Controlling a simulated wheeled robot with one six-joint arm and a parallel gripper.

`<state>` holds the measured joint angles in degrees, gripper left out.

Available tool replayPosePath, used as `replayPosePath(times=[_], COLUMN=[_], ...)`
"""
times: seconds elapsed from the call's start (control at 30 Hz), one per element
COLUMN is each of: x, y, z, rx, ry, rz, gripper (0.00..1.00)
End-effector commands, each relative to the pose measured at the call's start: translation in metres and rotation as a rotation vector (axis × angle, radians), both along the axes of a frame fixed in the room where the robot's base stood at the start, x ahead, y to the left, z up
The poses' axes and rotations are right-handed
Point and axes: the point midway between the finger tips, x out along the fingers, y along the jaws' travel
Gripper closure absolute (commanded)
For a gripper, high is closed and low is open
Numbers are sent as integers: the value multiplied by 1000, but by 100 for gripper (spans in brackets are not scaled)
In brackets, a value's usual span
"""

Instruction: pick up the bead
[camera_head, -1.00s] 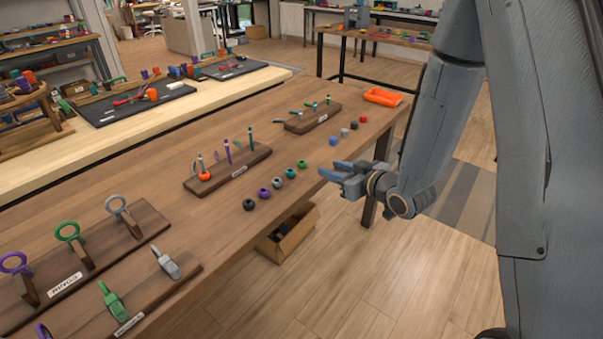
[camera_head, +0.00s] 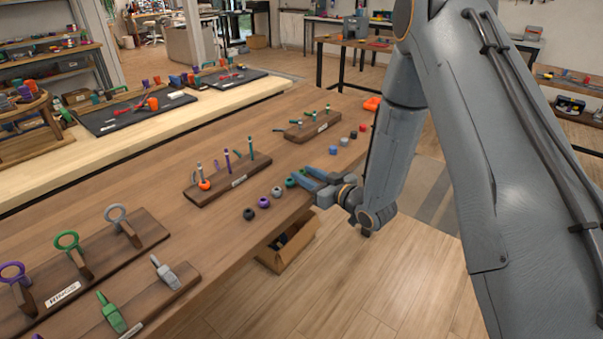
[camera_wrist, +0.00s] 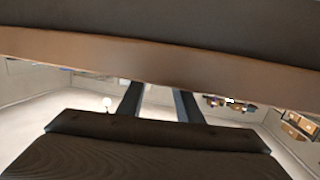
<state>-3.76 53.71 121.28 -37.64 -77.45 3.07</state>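A row of several small beads lies along the front edge of the wooden table. A black bead (camera_head: 249,214) is nearest, followed by a purple bead (camera_head: 264,202), a grey bead (camera_head: 277,192) and a green bead (camera_head: 290,182). The fingers partly hide the far end of the row. I cannot tell whether they touch a bead. In the wrist view the two fingers (camera_wrist: 158,103) stand apart with nothing visible between them.
A peg rack (camera_head: 228,178) stands behind the beads, with a smaller rack (camera_head: 312,126) farther back. Several small cubes (camera_head: 344,142) lie beyond my gripper. Ring and clip stands fill the near left. A cardboard box (camera_head: 287,243) is below the table edge.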

Motion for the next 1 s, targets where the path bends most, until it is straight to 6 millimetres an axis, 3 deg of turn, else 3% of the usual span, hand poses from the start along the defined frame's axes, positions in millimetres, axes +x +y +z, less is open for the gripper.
replayPosePath(times=[0.2, 0.4, 0.77, 1.0], x=[1, 1, 1, 1], y=[1, 0, 0, 0], z=[0, 0, 0, 13], rx=[0, 0, 0, 1], ry=[0, 0, 0, -1], rz=[-1, -1, -1, -1], gripper=[68, 99, 99, 99])
